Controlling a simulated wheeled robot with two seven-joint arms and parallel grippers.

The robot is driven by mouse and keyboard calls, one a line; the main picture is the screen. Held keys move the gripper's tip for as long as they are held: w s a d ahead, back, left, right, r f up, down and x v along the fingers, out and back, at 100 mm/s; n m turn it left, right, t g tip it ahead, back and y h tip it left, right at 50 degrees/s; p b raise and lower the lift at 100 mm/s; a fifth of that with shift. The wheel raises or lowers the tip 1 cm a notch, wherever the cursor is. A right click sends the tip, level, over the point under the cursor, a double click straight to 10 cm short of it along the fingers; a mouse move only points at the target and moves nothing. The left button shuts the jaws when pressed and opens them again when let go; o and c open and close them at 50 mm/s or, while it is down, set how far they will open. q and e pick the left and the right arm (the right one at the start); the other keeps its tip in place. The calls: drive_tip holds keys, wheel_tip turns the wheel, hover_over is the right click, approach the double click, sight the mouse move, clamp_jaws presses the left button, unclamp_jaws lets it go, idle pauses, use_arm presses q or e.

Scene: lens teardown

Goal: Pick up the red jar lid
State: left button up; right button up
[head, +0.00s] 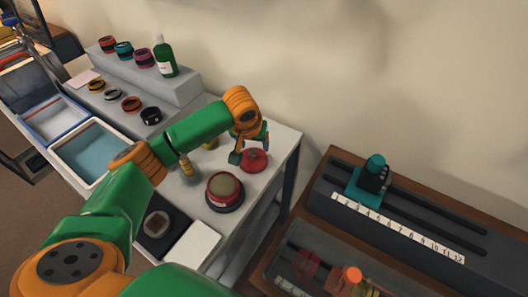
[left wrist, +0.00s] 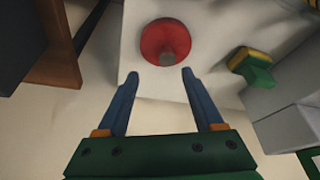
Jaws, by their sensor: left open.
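The red jar lid (head: 254,161), a round red disc, lies on the white table near its far right corner. My right gripper does not show.
A red round piece with an olive top (head: 225,188) stands in front of the lid. A grey step (head: 175,88) holds coloured rings and a green bottle (head: 165,57). Blue-lined trays (head: 97,150) lie left. A numbered rail bench (head: 395,227) stands right, across a gap.

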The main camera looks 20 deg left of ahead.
sight(253, 152)
use_arm(q)
drive_tip(key=shift+w+a+f, duration=0.2)
drive_tip(key=shift+w+f, duration=0.25)
drive_tip(key=shift+w, duration=0.15)
drive_tip(key=shift+f, duration=0.15)
drive_tip(key=shift+s+a+f+p, duration=0.25)
drive_tip(key=shift+s+f+p, duration=0.05)
drive_tip(key=shift+f, duration=0.15)
drive_tip(key=shift+s+a+f+p, duration=0.2)
drive_tip(key=shift+s+f+p, duration=0.05)
drive_tip(key=shift+f, duration=0.15)
drive_tip(key=x, duration=0.2)
drive_tip(key=shift+w+a+f, duration=0.1)
drive_tip(key=shift+w+f, duration=0.1)
drive_tip(key=shift+f, duration=0.1)
drive_tip(key=shift+w+f, duration=0.35)
drive_tip(key=shift+w, duration=0.05)
drive_tip(key=shift+s+r, duration=0.25)
drive_tip(key=c, duration=0.8)
clamp_jaws()
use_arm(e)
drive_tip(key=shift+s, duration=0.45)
